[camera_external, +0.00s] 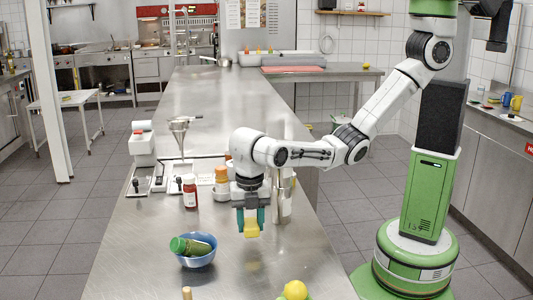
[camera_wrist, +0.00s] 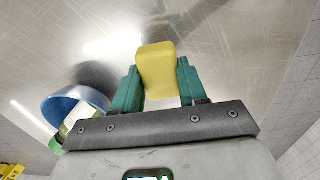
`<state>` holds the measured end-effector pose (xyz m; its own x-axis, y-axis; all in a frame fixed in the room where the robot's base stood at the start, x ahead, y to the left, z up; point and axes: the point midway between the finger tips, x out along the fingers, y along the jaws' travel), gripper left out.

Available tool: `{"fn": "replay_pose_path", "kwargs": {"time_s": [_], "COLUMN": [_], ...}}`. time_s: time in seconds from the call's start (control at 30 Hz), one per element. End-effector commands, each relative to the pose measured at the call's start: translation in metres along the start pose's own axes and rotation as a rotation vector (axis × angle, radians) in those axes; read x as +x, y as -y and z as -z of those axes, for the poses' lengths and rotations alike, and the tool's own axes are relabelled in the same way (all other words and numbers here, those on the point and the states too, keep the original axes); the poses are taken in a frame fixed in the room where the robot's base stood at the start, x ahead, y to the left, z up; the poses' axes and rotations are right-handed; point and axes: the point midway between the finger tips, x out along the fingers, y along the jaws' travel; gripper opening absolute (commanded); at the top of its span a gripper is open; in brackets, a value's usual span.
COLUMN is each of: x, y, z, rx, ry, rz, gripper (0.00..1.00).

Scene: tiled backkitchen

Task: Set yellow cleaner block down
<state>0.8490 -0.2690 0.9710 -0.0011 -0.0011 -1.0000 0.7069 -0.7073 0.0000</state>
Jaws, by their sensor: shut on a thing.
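The yellow cleaner block (camera_external: 251,229) is held between the teal fingers of my gripper (camera_external: 251,217) over the steel counter. In the wrist view, my gripper (camera_wrist: 158,88) is shut on the yellow cleaner block (camera_wrist: 157,68), whose far end sticks out past the fingertips. The steel counter (camera_external: 140,262) lies below. I cannot tell whether the block touches it.
A blue bowl (camera_external: 196,258) with a green-capped bottle (camera_external: 181,245) in it stands left of my gripper. A red bottle (camera_external: 190,190) and an orange-topped bottle (camera_external: 221,178) stand behind. A lemon (camera_external: 295,290) is at the front edge.

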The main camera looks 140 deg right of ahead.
Motion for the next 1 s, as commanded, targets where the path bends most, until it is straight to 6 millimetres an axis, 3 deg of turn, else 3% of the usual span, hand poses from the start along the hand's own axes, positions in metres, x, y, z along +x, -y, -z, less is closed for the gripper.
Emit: {"fn": "replay_pose_path", "kwargs": {"time_s": [0.23, 0.67, 0.7, 0.93, 1.0], "x": [0.03, 0.038, 0.037, 0.037, 0.037], "y": [0.0, 0.0, 0.0, 0.0, 0.0], "z": [-0.001, 0.0, 0.0, 0.0, 0.0], "rx": [0.0, -0.001, -0.001, -0.001, 0.0], "ry": [0.001, 0.0, 0.0, 0.0, 0.0], "rz": [0.001, 0.0, 0.0, 0.0, 0.0], "gripper": [0.05, 0.05, 0.46, 0.68, 0.68]}}
